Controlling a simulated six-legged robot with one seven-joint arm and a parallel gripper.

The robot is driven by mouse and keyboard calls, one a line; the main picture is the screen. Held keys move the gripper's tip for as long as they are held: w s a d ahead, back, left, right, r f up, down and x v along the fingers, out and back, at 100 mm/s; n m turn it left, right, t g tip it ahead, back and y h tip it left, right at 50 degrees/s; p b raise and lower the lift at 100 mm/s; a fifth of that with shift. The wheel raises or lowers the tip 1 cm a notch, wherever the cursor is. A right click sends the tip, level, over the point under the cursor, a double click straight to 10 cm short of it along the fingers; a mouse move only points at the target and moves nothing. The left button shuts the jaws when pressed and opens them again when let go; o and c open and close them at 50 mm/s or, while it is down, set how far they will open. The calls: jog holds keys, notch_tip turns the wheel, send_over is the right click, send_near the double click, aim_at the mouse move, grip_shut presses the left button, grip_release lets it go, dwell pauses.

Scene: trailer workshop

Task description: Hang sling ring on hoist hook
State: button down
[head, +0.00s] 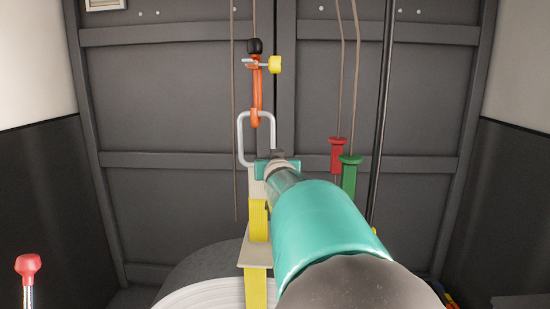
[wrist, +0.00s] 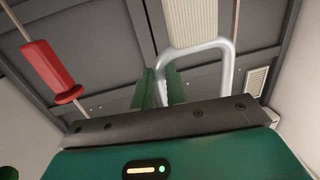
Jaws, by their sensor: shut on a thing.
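The sling ring (head: 241,140) is a silver rounded-rectangle loop, upright in the head view, with a pale and yellow sling (head: 258,220) hanging below it. My gripper (head: 276,160) is shut on the ring's lower right part. In the wrist view the ring (wrist: 228,65) rises from between my green fingers (wrist: 167,88). The orange hoist hook (head: 257,92) hangs above, its lower bend overlapping the ring's top bar in the head view. I cannot tell whether the hook passes through the ring or only lies in line with it. The hook is not identifiable in the wrist view.
A red handle (head: 337,154) and a green handle (head: 350,175) hang on cords to the right. A red-knobbed lever (head: 28,264) stands at lower left. Grey panelled doors (head: 160,110) close the back.

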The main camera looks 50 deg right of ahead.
dwell(0.4)
jog(key=c, duration=1.3)
grip_release()
jog(key=shift+c, duration=0.2)
jog(key=v, duration=1.3)
jog(key=shift+s+a, duration=0.25)
jog(key=shift+s, duration=0.05)
